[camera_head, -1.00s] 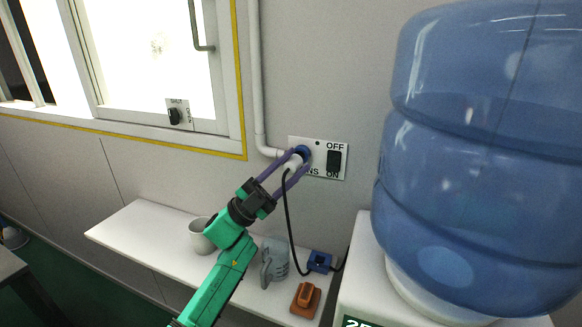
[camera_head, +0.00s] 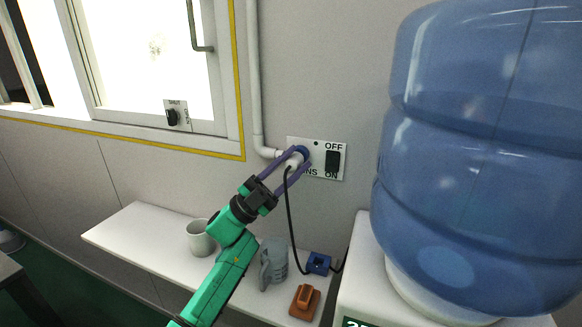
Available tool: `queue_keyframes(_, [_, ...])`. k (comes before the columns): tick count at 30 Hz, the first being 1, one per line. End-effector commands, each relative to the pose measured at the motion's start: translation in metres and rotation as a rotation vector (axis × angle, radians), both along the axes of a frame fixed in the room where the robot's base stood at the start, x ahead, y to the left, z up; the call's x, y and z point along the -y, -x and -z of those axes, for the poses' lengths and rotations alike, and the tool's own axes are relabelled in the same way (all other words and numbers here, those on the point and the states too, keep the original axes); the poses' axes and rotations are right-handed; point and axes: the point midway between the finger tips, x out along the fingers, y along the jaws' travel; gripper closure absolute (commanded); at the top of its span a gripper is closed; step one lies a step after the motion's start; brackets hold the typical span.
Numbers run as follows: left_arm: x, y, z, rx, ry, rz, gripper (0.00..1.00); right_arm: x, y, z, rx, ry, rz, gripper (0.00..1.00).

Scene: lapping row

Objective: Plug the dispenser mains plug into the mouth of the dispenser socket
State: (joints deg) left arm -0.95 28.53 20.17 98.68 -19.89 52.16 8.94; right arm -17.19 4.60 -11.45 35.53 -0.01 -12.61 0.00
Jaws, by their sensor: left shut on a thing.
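My left gripper (camera_head: 289,169) is shut on the white mains plug (camera_head: 293,161), with its purple fingers on either side of it. The plug's front is at the blue round socket (camera_head: 303,151) on the white wall plate. I cannot tell how deep the plug sits in the socket mouth, because the fingers and plug body hide it. A black cable (camera_head: 290,215) hangs from the plug down to the shelf. My right gripper is not in view.
A black OFF/ON switch (camera_head: 333,161) is right of the socket. The white shelf (camera_head: 140,232) holds a white mug (camera_head: 199,238), a grey jug (camera_head: 274,262), a blue block (camera_head: 318,263) and an orange-brown object (camera_head: 304,301). A large blue water bottle (camera_head: 470,150) stands at right.

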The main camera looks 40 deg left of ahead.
Motion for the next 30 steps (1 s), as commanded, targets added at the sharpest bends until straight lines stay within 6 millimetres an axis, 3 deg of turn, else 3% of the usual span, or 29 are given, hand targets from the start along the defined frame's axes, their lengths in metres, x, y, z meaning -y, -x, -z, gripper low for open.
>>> queue_keyframes(12, [-0.004,-0.010,0.000,0.000,-0.001,-0.001,1.00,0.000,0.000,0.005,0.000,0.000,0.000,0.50])
queue_keyframes(13, [-0.004,-0.010,0.000,-0.001,0.000,-0.001,0.48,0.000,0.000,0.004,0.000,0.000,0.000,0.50])
queue_keyframes(15, [-0.004,-0.009,0.000,-0.001,0.000,-0.001,0.24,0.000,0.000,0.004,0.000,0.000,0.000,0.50])
queue_keyframes(25, [-0.003,-0.008,0.000,-0.001,0.000,-0.001,0.24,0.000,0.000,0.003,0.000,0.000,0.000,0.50])
queue_keyframes(30, [0.004,0.012,-0.004,-0.002,0.002,0.000,0.24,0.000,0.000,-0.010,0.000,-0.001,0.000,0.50])
